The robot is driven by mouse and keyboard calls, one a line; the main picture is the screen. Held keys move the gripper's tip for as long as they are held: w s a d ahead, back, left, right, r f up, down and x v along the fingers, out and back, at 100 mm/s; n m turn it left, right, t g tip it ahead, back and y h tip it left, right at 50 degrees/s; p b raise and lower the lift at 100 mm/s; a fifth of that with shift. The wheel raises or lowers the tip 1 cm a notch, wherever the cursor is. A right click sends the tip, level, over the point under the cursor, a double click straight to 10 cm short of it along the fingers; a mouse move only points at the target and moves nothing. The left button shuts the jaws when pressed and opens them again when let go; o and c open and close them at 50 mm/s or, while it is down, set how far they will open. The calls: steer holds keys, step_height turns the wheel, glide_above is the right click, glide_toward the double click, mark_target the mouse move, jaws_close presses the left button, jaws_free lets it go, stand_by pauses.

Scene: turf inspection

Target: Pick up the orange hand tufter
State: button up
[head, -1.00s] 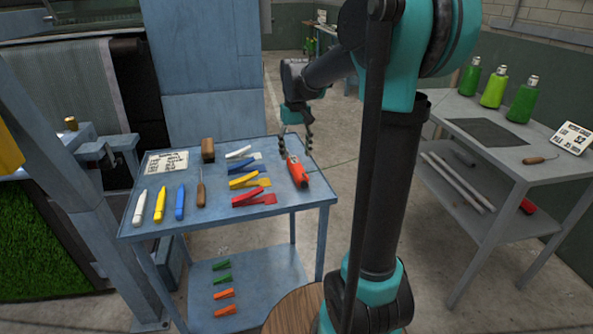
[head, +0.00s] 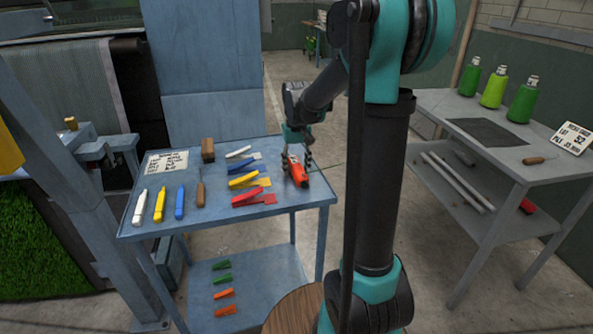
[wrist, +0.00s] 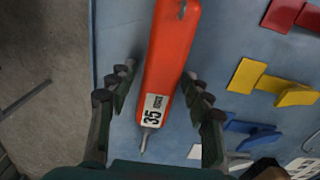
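The orange hand tufter (head: 297,171) lies on the blue table near its right edge. In the wrist view the tufter (wrist: 170,50) shows a white label reading 35 and a thin metal tip pointing toward my palm. My gripper (head: 297,158) is over the tufter's far end, pointing down. In the wrist view my gripper (wrist: 158,88) is open, with one finger on each side of the tufter and a visible gap on both sides. The tufter's other end runs out of the top of the wrist view.
Red, yellow, blue and white tools (head: 245,180) lie just left of the tufter. White, yellow and blue handled tools (head: 160,204), a wooden block (head: 208,150) and a sign (head: 166,162) are farther left. The table's right edge (head: 330,185) is close by.

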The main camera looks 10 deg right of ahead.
jaws_close()
